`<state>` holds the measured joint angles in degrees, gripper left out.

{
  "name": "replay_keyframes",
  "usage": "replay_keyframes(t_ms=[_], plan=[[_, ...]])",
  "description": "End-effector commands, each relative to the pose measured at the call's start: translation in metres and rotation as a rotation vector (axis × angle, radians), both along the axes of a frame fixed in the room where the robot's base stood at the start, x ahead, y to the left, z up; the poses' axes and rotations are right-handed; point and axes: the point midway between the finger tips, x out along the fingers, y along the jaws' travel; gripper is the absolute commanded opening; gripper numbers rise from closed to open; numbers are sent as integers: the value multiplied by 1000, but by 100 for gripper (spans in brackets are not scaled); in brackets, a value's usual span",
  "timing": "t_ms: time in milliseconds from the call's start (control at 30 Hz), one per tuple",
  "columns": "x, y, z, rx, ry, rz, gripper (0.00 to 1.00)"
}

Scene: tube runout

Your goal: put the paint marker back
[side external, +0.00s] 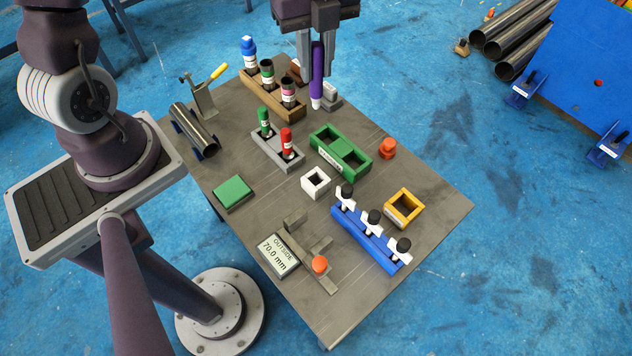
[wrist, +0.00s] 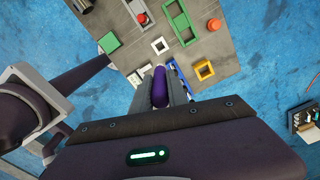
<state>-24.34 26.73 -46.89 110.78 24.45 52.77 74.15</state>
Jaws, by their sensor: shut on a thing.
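My gripper (side external: 317,52) is above the far part of the table, shut on a purple marker (side external: 317,75). The marker hangs upright with its white end down; I cannot tell whether that end touches anything. In the wrist view, the purple body (wrist: 159,88) sits between my fingers.
A green tray (side external: 340,150), an orange knob (side external: 388,147), a white square ring (side external: 315,181), a yellow square ring (side external: 404,207) and a blue rail (side external: 365,240) with several black-topped pieces stand on the table. A grey block (side external: 331,102) lies by the marker's lower end. A metal tube (side external: 194,130) is at left.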

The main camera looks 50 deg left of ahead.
Motion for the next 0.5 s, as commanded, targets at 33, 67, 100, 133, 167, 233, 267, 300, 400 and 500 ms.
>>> replay_keyframes(t_ms=[33,67,100,133,167,233,267,300,400,500], plan=[[0,1,-10,0,5,5,0],[0,1,-16,1,5,5,0],[0,1,-23,-1,6,6,0],[0,1,-28,-1,6,6,0],[0,1,-36,-1,7,6,0],[0,1,-52,-2,7,7,0],[0,1,-59,-1,8,6,0],[0,1,-72,0,9,7,0],[0,1,-104,-1,10,7,0],[0,0,-138,-1,10,8,0]])
